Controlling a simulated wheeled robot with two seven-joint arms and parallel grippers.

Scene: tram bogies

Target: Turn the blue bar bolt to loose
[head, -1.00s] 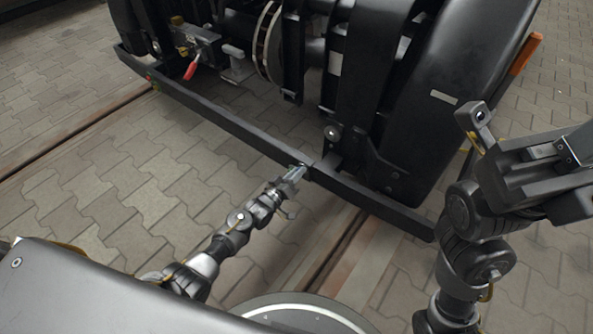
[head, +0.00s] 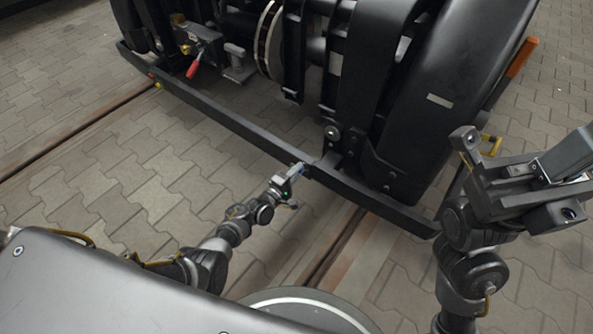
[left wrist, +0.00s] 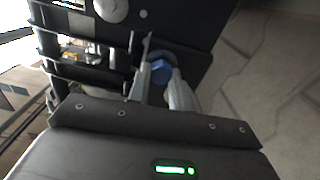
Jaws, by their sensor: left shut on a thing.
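The blue bar bolt (left wrist: 161,71) shows in the left wrist view as a small blue head at the dark bar. My left gripper (left wrist: 164,80) has its two grey fingers on either side of the bolt head and is shut on it. In the head view my left gripper (head: 297,170) reaches the black bar (head: 225,120) near its middle, and its fingers hide most of the bolt there. My right gripper (head: 520,185) is raised at the right, away from the bar. Its jaws cannot be made out clearly.
The black bogie with its large dark cover (head: 440,90) stands behind the bar. A red-handled lever (head: 193,68) hangs at the upper left, and an orange piece (head: 522,57) sits at the upper right. Rails (head: 75,130) cross the paving, which is open left of my left arm.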

